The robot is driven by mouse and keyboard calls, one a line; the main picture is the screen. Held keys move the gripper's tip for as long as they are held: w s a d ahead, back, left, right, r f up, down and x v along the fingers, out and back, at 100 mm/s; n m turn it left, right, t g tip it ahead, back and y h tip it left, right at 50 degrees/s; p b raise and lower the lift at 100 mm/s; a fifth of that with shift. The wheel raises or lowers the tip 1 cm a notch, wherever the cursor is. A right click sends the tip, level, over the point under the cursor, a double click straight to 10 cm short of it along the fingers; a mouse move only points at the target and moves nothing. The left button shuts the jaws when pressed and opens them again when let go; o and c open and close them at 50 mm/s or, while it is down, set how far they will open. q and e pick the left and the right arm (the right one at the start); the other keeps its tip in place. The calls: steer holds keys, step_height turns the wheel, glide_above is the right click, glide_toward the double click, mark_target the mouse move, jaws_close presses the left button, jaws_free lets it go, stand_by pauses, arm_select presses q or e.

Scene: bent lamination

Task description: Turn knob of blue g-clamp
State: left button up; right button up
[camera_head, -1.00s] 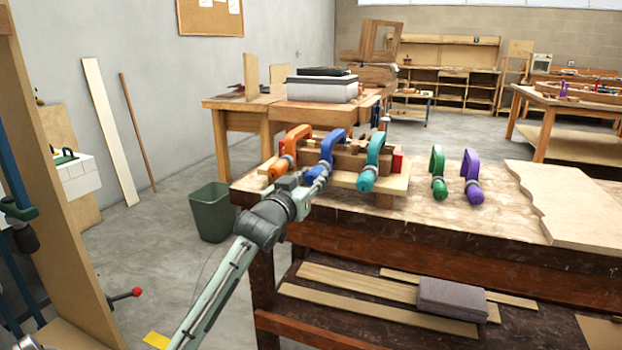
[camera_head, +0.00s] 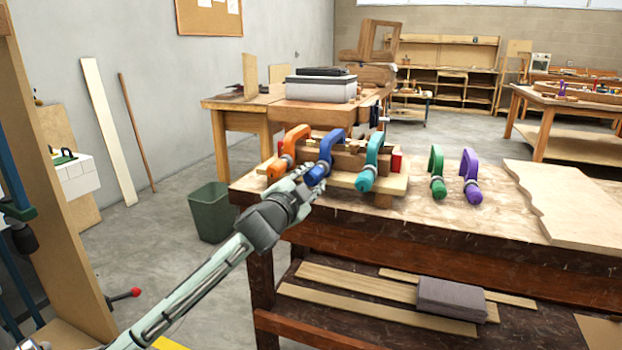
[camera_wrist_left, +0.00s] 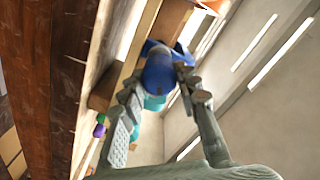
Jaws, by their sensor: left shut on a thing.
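The blue g-clamp (camera_head: 331,148) is on the wooden lamination form (camera_head: 350,155) at the left end of the workbench, between an orange clamp (camera_head: 290,146) and a teal clamp (camera_head: 370,160). My left gripper (camera_head: 312,184) reaches in from the front left and meets the clamp's lower front end. In the left wrist view, the blue knob (camera_wrist_left: 158,76) sits between the two fingers of the left gripper (camera_wrist_left: 160,90), which is shut on it. The fingers partly hide the knob in the head view. My right gripper is not in view.
A green clamp (camera_head: 437,172) and a purple clamp (camera_head: 471,176) stand on the workbench (camera_head: 410,212) to the right. A curved-edge board (camera_head: 570,205) lies at the far right. A green bin (camera_head: 211,212) stands on the floor to the left of the bench.

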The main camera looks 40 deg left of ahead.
arm_select(q)
steer(key=m, duration=0.4)
steer(key=shift+a+r+m, duration=0.1)
steer(key=shift+a+m, duration=0.05)
steer(key=shift+m, duration=0.15)
steer(key=m, duration=0.4)
steer(key=shift+m, duration=0.3)
steer(key=m, duration=0.4)
steer(key=shift+m, duration=0.3)
steer(key=shift+a+m, duration=0.1)
steer(key=shift+m, duration=2)
